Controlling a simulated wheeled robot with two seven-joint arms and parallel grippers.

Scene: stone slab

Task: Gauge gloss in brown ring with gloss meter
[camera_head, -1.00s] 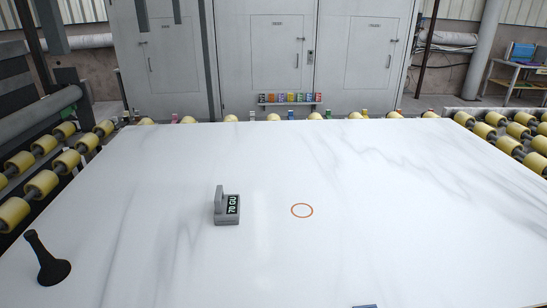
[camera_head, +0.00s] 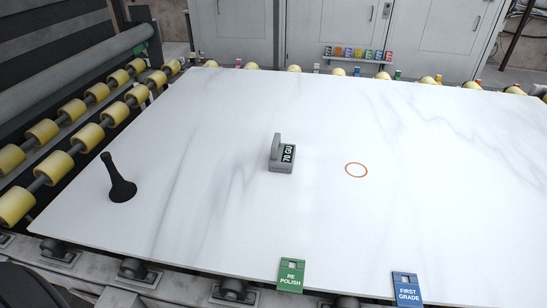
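The gloss meter (camera_head: 281,155) is a small grey block with an upright grip and a dark display reading "70 GU". It stands near the middle of the white stone slab (camera_head: 220,210). The brown ring (camera_head: 356,170) is a thin orange-brown circle drawn on the slab to the right of the meter, apart from it. The ring is empty. Neither of my grippers is in view.
A black handled tool (camera_head: 119,180) stands at the slab's left. A green "RE POLISH" tag (camera_head: 291,275) and a blue "FIRST GRADE" tag (camera_head: 407,289) sit at the front edge. Yellow rollers (camera_head: 88,137) run along the left. Coloured items (camera_head: 358,54) line a shelf behind.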

